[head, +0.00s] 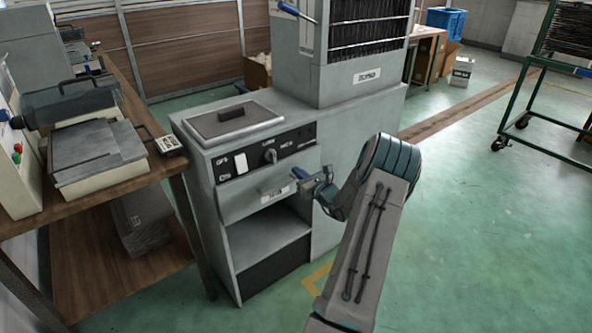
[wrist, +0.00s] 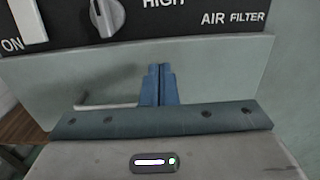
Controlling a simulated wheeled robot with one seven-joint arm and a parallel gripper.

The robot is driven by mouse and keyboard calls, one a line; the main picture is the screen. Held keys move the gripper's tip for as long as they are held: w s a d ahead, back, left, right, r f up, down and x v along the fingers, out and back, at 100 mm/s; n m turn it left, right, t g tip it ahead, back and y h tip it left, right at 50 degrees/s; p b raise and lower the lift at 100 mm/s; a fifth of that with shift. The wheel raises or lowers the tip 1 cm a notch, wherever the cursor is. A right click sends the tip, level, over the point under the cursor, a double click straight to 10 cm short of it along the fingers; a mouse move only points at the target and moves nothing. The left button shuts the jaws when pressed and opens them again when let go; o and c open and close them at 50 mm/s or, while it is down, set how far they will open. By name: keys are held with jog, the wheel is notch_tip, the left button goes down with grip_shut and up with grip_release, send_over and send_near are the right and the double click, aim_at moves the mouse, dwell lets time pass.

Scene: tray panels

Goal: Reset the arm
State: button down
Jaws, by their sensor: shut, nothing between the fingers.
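My arm reaches up from the bottom of the head view, and my gripper (head: 297,173) is in front of the grey machine (head: 345,170). The gripper is shut and empty, close to the machine's front below the black control panel (head: 268,152). In the wrist view the two blue fingers of my gripper (wrist: 159,70) are together, in front of a grey panel (wrist: 215,75). A pale bar handle (wrist: 105,105) shows left of the fingers, partly behind them. I cannot tell whether the fingers touch the panel or handle.
A wooden bench (head: 160,160) with equipment stands close on the left. The machine has an open shelf bay (head: 268,240) below the panel. A green wheeled rack (head: 545,110) stands at the right. The green floor (head: 480,230) right of my arm is clear.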

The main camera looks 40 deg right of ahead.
jog(key=s, duration=1)
jog(key=shift+s+a+f+p, duration=0.15)
jog(key=shift+s+a+p, duration=0.15)
jog(key=shift+p, duration=0.05)
